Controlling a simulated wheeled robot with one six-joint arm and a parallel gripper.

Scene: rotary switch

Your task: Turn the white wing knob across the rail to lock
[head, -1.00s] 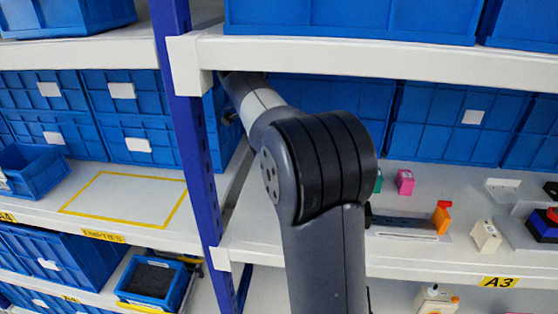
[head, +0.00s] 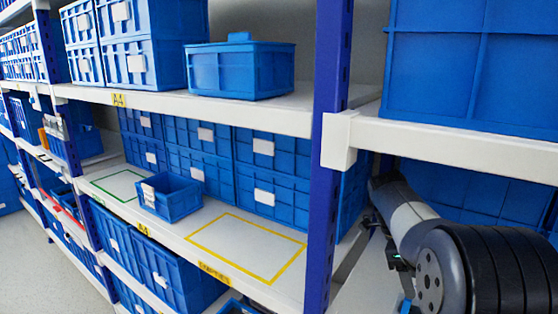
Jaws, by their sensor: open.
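The white wing knob and its rail are not in view. My arm (head: 440,265) enters at the lower right, with its large dark joint in front and a lighter link reaching up and back beside the blue upright. Small dark parts of the arm with a green spot show below that link, but no gripper fingers can be made out.
A blue upright (head: 325,150) stands just left of my arm. Left of it, a shelf carries a yellow-outlined empty area (head: 222,259), an open blue bin (head: 172,203) and a green-outlined area (head: 108,186). Blue crates (head: 470,70) fill the shelves. Floor (head: 45,275) shows lower left.

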